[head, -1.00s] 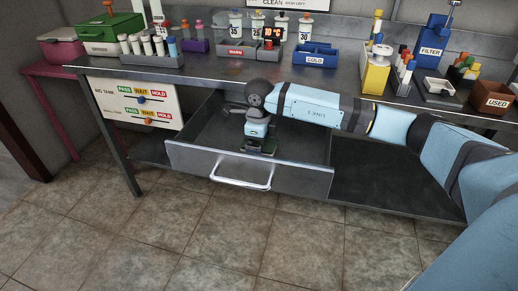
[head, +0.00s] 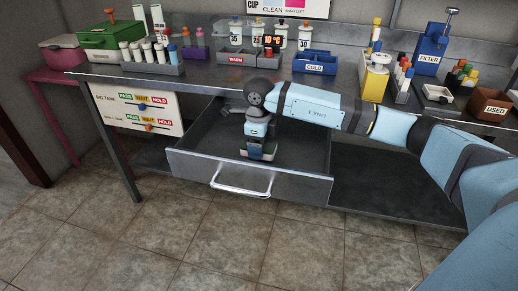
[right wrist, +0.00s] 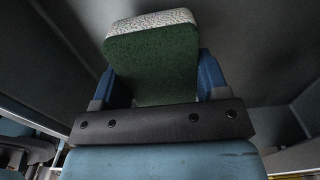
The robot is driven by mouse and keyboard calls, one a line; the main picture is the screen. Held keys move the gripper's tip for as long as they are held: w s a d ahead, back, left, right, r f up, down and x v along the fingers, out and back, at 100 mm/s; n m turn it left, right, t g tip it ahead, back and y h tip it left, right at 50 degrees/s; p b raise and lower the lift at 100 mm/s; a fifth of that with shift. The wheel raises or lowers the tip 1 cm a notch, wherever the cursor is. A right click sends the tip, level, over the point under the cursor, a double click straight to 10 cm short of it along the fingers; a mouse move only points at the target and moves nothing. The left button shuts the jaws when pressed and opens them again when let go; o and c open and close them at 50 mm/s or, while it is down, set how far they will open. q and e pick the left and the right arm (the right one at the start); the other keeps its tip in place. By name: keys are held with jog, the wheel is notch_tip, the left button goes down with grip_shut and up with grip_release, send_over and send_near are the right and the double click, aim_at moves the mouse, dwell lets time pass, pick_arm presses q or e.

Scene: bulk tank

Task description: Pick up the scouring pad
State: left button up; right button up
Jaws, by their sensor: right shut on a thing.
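The scouring pad (right wrist: 152,62) is dark green with a pale speckled layer along its far edge in the right wrist view. My right gripper (right wrist: 155,82) is shut on it, with a blue finger at each side of the pad. In the head view, my right gripper (head: 258,151) points down inside the open drawer (head: 250,178). The pad is mostly hidden by the gripper there. I cannot tell whether the pad touches the drawer floor. My left gripper is not in view.
The drawer's front panel and bar handle (head: 241,190) stand out below the counter. The counter (head: 205,78) above holds a white tube rack, a grey WARM bin (head: 236,59), a blue COLD bin (head: 314,66) and a brown USED box (head: 492,106). The floor in front is clear.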

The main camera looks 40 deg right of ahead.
pick_arm(q)
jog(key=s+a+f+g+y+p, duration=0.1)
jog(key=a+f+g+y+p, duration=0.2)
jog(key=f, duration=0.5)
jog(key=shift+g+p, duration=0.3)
jog(key=shift+p, duration=0.1)
pick_arm(e)
notch_tip(320, 180, up, 18)
jog(key=shift+f, duration=0.2)
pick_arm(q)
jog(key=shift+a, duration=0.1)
pick_arm(e)
jog(key=o, duration=0.3)
jog(key=shift+c, duration=1.2)
jog(key=shift+f, duration=0.1)
